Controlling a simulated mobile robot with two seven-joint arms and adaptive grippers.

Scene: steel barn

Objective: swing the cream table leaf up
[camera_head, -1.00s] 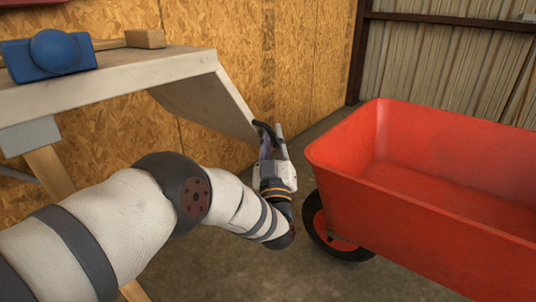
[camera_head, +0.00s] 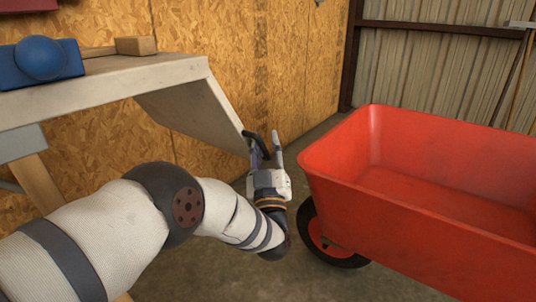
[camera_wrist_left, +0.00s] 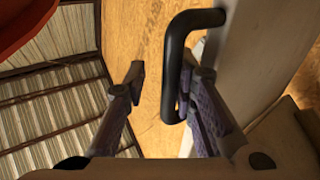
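The cream table leaf (camera_head: 190,112) hangs from the right end of the worktable (camera_head: 110,80), slanting down and to the right. A black bar handle (camera_wrist_left: 173,75) sticks out from the leaf, whose pale face and edge show in the left wrist view (camera_wrist_left: 255,55). My left gripper (camera_head: 265,150) is at the lower right end of the leaf. Its fingers (camera_wrist_left: 168,85) are apart, with the handle's bar between them in the left wrist view. I cannot see the bar gripped. My right gripper is not in view.
A red wagon (camera_head: 420,210) stands close on the right of my left gripper. A blue object (camera_head: 40,62) and a wooden-headed mallet (camera_head: 135,46) lie on the table top. A chipboard wall (camera_head: 290,70) is behind. Some floor is bare between table and wagon.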

